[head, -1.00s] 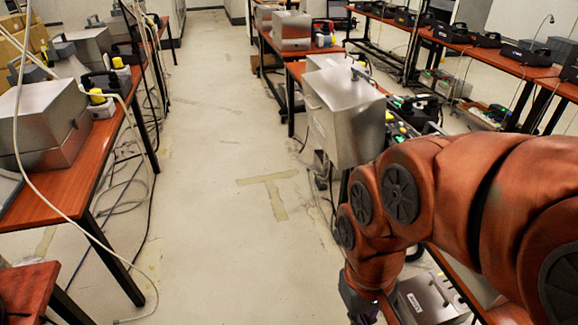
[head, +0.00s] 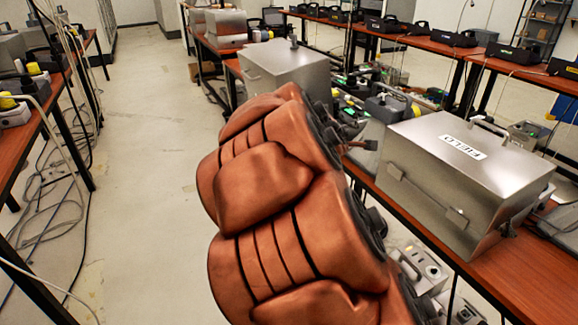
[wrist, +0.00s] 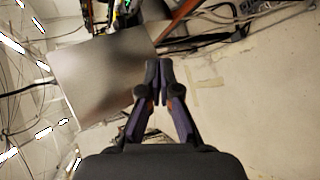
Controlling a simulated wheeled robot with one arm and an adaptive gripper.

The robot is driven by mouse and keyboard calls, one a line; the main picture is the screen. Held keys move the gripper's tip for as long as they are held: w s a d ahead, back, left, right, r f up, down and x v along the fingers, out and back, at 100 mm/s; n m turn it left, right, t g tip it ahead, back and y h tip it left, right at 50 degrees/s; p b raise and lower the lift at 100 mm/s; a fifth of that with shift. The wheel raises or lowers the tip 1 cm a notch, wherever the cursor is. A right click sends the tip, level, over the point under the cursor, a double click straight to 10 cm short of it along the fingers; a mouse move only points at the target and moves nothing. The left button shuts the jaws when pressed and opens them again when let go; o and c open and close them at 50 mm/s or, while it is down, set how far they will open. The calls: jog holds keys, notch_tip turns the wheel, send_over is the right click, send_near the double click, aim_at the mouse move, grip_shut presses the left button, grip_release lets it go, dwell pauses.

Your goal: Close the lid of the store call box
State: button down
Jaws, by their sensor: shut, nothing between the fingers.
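My gripper (wrist: 158,72) is shut and empty in the wrist view, its fingertips together beside a flat silver panel (wrist: 102,78). I cannot tell which box that panel belongs to, or whether the fingers touch it. In the head view my arm hides the gripper. No label reading "store" is legible now. A grey metal box (head: 290,66) stands behind my arm, partly covered by it; no label shows on its visible faces. A small grey unit (head: 422,268) with a round dial shows low beside my arm, partly hidden.
A closed silver box labelled FIELD (head: 452,170) stands on the right-hand bench, close to my arm. Dark phones (head: 385,24) line the far bench (head: 345,22). Cables (head: 50,215) lie under the left bench. The floor aisle (head: 145,140) is clear.

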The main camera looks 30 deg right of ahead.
jog(key=w+d+f+n+t+b, duration=0.7)
jog(key=w+d+f+n+b, duration=0.15)
jog(key=w+n, duration=0.3)
jog(key=w+a+f+n+t+y+b, duration=0.25)
jog(key=f+n+y+b, duration=0.2)
jog(key=f+n, duration=0.3)
jog(key=w+a+f+n+t+y+b, duration=0.25)
jog(key=a+f+n+y+b, duration=0.2)
jog(key=f+n, duration=0.35)
jog(key=w+r+n+b, duration=0.1)
jog(key=w+r+b, duration=0.2)
jog(key=w+r, duration=0.4)
jog(key=shift+w+t, duration=0.4)
jog(key=shift+w, duration=0.65)
jog(key=shift+d+r+h, duration=0.1)
jog(key=shift+r+h, duration=0.15)
jog(key=shift+h, duration=0.05)
